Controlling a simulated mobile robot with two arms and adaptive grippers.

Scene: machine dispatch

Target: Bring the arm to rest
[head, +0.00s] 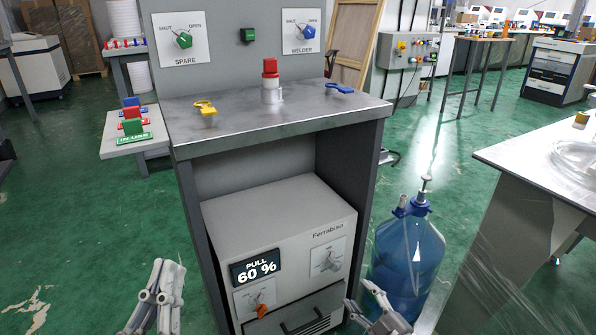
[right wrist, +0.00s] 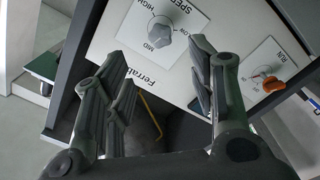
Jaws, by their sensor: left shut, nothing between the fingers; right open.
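My left gripper (head: 160,292) is at the lower left of the head view, its fingers shut with nothing between them, in front of the cabinet and left of it. My right gripper (head: 368,308) is at the bottom of the head view, near the lower right corner of the Ferrabiso machine (head: 285,220). In the right wrist view my right gripper (right wrist: 160,95) is open and empty. Its fingers are spread in front of the machine's face, with the grey speed knob (right wrist: 160,32) and the orange run knob (right wrist: 272,84) beyond them.
A blue water bottle (head: 408,250) stands on the floor right of the cabinet, close to my right gripper. A table (head: 530,175) is at the right. The metal cabinet top (head: 235,118) holds yellow and blue keys and a red-topped piece. Green floor lies open at left.

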